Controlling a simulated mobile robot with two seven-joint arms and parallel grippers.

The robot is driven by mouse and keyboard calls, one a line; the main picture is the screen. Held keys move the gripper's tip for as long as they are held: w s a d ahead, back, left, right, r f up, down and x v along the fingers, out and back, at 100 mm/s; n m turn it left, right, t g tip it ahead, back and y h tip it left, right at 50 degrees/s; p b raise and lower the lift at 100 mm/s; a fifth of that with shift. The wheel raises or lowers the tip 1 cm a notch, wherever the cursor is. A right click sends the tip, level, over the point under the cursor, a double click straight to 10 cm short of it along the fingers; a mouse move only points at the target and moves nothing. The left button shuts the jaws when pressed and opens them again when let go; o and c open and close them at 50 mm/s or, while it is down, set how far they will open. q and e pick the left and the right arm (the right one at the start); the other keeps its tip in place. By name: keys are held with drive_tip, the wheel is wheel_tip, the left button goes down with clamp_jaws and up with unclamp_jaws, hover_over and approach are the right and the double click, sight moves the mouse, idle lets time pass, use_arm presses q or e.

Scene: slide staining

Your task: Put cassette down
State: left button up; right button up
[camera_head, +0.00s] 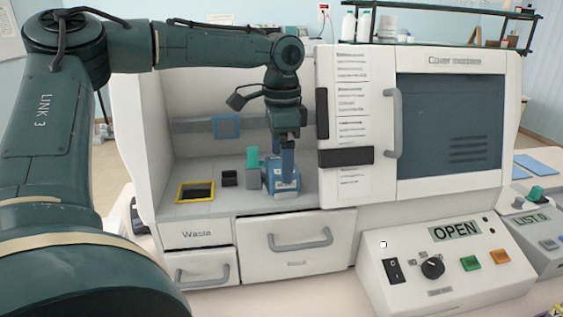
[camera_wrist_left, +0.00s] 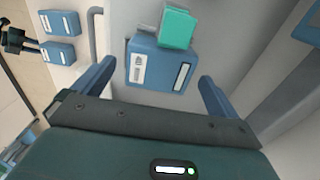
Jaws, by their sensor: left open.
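The blue cassette (camera_head: 286,187) with white labels stands upright on the floor of the open machine bay, with a teal piece (camera_head: 253,159) at its side. My left gripper (camera_head: 283,168) is directly above and around it in the head view. In the left wrist view the cassette (camera_wrist_left: 155,72) with its teal part (camera_wrist_left: 177,27) lies between and just beyond the two open blue fingers (camera_wrist_left: 156,76), with a gap on each side. The gripper hides part of the cassette in the head view.
A yellow-framed opening (camera_head: 181,198) and a small black block (camera_head: 229,178) lie left of the cassette. The cover machine's dark window (camera_head: 450,125) and a control box reading OPEN (camera_head: 455,232) stand right. Drawers (camera_head: 290,262) are below. Two other blue cassettes (camera_wrist_left: 60,37) show in the wrist view.

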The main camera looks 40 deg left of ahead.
use_arm(q)
wheel_tip(320, 180, up, 10)
drive_tip(key=shift+r, duration=0.2)
drive_tip(key=shift+d+f, duration=0.1)
idle(0.6)
